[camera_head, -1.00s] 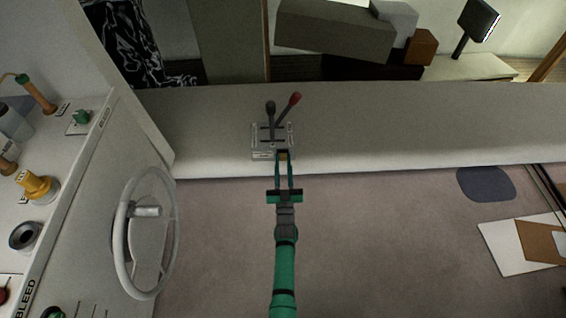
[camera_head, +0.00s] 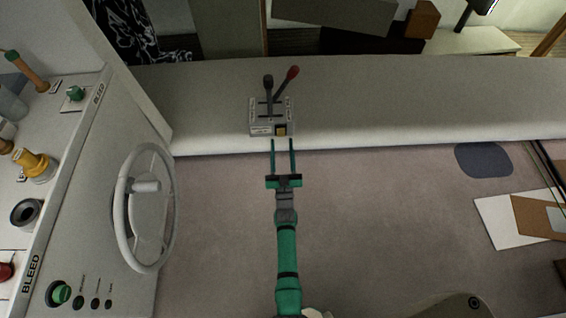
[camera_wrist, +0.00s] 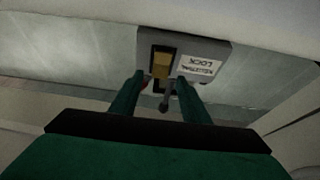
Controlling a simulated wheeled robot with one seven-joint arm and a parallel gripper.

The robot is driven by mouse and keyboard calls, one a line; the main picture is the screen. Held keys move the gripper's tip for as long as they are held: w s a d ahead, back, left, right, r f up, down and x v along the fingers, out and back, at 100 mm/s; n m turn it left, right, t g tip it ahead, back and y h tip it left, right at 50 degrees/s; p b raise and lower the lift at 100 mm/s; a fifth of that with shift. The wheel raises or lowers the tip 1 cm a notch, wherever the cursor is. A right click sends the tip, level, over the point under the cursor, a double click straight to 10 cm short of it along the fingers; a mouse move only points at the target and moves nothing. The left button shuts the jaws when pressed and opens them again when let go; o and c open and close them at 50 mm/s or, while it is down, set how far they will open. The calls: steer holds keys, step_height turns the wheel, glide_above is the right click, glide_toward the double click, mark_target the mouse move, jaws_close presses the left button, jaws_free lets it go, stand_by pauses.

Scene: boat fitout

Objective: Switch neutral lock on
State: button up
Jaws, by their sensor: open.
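The neutral lock is a yellow-tan rocker switch (camera_head: 280,130) in a dark frame on the front face of the grey lever box. It also shows in the wrist view (camera_wrist: 162,66), beside a white label reading "NEUTRAL LOCK" upside down. The lever box (camera_head: 260,128) carries a black-knobbed lever (camera_head: 268,84) and a red-knobbed lever (camera_head: 291,74). My gripper (camera_head: 282,142) is open and empty, its two green fingers just in front of the box, below the switch in the head view. In the wrist view the fingertips (camera_wrist: 160,76) lie to either side of the switch. I cannot tell whether they touch the box.
The box stands on a long pale ledge (camera_head: 400,100). A steering wheel (camera_head: 145,205) and a console panel (camera_head: 75,215) with knobs are at the left. Papers (camera_head: 515,230) and a dark oval pad (camera_head: 483,160) lie at the right. The floor around my arm is mostly clear.

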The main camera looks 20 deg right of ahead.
steer(key=v, duration=0.7)
steer(key=shift+s, duration=0.25)
steer(key=shift+f, duration=0.1)
steer(key=s+a+r+n+g+y, duration=0.1)
steer(key=s+a+n+g+y, duration=0.15)
steer(key=s, duration=0.75)
steer(key=s+a+r+n+g+y, duration=0.1)
steer(key=s+a+r+n+y, duration=0.2)
steer(key=s, duration=0.7)
steer(key=s+a+r+m+g, duration=0.1)
steer(key=s+a+r, duration=0.4)
steer(key=s, duration=0.2)
steer(key=s+a+r+m+g, duration=0.1)
steer(key=s+a+r+g, duration=0.1)
steer(key=s+a+r, duration=0.3)
steer(key=s+a+y, duration=0.1)
steer(key=s, duration=0.2)
steer(key=shift+s+a+r, duration=0.15)
steer(key=shift+a+r, duration=0.15)
